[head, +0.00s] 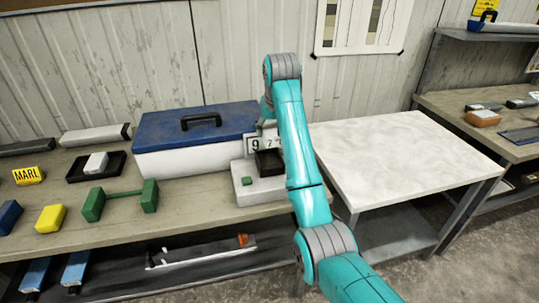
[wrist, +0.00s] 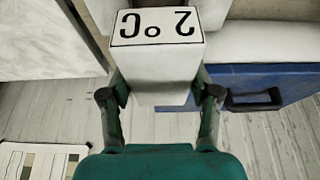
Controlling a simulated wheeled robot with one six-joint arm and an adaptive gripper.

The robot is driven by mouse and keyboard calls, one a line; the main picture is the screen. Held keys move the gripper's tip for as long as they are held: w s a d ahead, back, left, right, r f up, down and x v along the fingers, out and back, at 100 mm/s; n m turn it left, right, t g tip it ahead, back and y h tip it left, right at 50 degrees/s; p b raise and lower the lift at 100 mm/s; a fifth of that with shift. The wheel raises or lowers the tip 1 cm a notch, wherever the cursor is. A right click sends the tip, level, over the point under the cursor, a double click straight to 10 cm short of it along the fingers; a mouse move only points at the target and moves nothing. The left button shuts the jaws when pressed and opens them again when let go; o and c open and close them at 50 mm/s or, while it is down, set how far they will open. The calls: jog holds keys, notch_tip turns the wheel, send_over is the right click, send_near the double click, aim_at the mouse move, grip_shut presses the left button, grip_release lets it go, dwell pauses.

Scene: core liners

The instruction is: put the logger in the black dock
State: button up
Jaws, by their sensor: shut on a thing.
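The logger (wrist: 157,62) is a white block with a black-framed label, upside down in the wrist view, that seems to read "2 °C". My gripper (wrist: 160,92) is shut on it, one finger on each side. In the head view my arm hides most of the gripper. The black dock (head: 268,161) is a small dark square holder on a white stand at the right end of the bench, partly behind my arm. White number labels show just above it. I cannot tell whether the logger touches the dock, which I cannot make out in the wrist view.
A blue-lidded white case (head: 190,163) stands close left of the stand. Farther left are a black tray (head: 75,176) with a white block, a green dumbbell-shaped piece (head: 120,196) and a yellow block (head: 51,218). A bare white-topped table (head: 410,155) stands right of my arm.

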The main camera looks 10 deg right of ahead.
notch_tip(320, 180, down, 9)
jog(key=shift+r, duration=0.1)
dwell(0.3)
jog(key=shift+f, duration=0.65)
jog(key=o, duration=1.2)
